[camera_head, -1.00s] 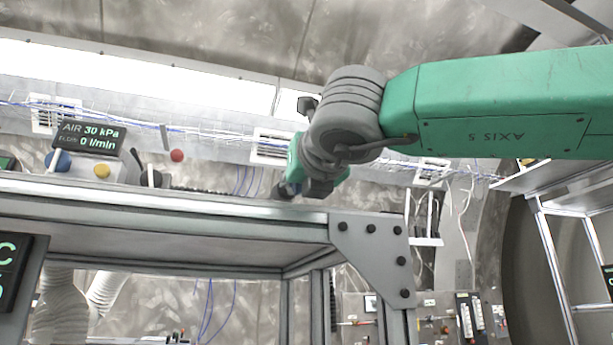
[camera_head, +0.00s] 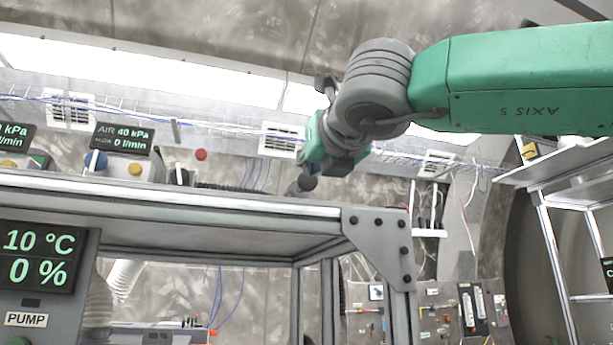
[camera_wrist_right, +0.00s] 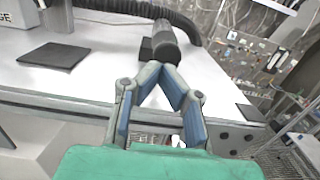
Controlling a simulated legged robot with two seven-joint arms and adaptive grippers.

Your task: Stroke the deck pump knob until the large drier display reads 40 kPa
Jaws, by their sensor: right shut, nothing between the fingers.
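A black display (camera_head: 122,138) on the deck reads AIR 40 kPa and 0 l/min in the head view. A dark grey rounded knob (camera_wrist_right: 165,42), which appears to be the pump knob, stands on the white deck (camera_wrist_right: 95,80) in the right wrist view. It shows as a small dark round shape (camera_head: 306,184) in the head view. My right gripper (camera_wrist_right: 163,69) is shut and empty, its fingertips just in front of the knob. I cannot tell whether they touch it. My left gripper is not in view.
Another display (camera_head: 15,136) is cut off at the left edge. A ribbed black hose (camera_wrist_right: 150,14) runs behind the knob. A lower panel (camera_head: 38,257) shows 10 °C and 0 %.

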